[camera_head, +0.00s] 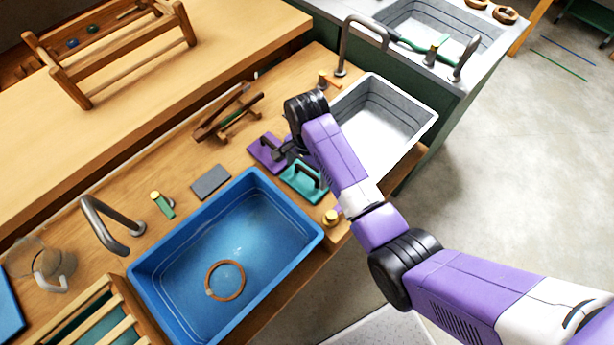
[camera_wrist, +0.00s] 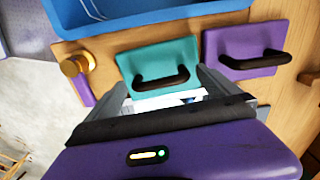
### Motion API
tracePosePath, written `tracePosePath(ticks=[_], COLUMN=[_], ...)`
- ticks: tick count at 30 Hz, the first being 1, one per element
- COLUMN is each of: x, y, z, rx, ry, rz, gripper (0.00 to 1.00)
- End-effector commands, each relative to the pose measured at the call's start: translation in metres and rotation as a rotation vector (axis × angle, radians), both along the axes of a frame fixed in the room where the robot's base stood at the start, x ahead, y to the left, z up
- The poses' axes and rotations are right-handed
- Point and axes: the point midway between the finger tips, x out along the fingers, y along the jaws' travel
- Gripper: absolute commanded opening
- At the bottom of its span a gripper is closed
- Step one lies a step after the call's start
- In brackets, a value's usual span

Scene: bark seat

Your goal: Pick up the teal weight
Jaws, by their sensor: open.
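The teal weight is a flat teal slab with a dark arched handle. It lies on the wooden counter between the blue basin and the grey sink in the head view (camera_head: 296,184), partly covered by my arm. In the wrist view the teal weight (camera_wrist: 150,62) lies just beyond my fingers, its handle facing the gap between them. My gripper (camera_wrist: 166,92) is open and empty, with one grey finger on each side of that handle. In the head view my gripper (camera_head: 284,153) is over the edge of the purple weight, close to the teal one. The exact height gap is unclear.
A similar purple weight (camera_head: 262,150) lies right beside the teal one; it also shows in the wrist view (camera_wrist: 230,45). The blue basin (camera_head: 180,250) and grey sink (camera_head: 420,115) flank them. A brass knob (camera_head: 331,217) stands near the counter's front edge. A wooden rack (camera_head: 215,128) is behind.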

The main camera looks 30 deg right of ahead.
Motion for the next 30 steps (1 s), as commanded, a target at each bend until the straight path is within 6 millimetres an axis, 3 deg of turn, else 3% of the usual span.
tracePosePath(ticks=[10, 24, 30], x=[-0.0003, -0.0003, 0.0007], y=[0.0000, 0.0000, -0.0001], z=[-0.0102, -0.0098, -0.0085], rx=[0.000, 0.000, 0.000], ry=[0.000, 0.000, -0.002], rz=[0.001, 0.001, 0.001], gripper=[1.00, 0.10, 0.09])
